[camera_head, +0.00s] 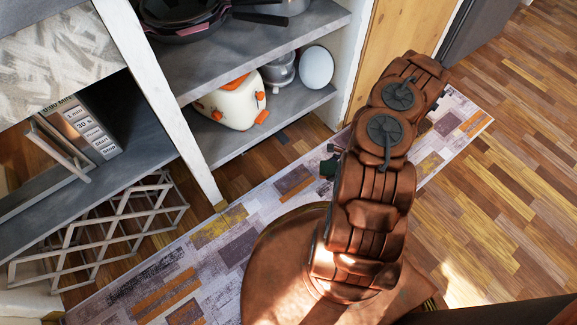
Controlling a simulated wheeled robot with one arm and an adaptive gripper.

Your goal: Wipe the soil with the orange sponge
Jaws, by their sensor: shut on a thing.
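My copper-brown arm (365,190) rises from the lower middle toward the upper right. I cannot make out my gripper or its fingertips. Small dark and greenish parts (328,168) show at the arm's left edge, mostly hidden behind it, and I cannot tell what they are. I see no orange sponge and no soil in this view. What lies behind the arm is hidden.
At the left is an open shelf unit (214,147) with dark pans (185,18), a cream pot with orange parts (233,103) and a white round object (316,67). A lattice rack (110,222) stands below. A patchwork rug (165,283) crosses the wooden floor (500,190), clear at right.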

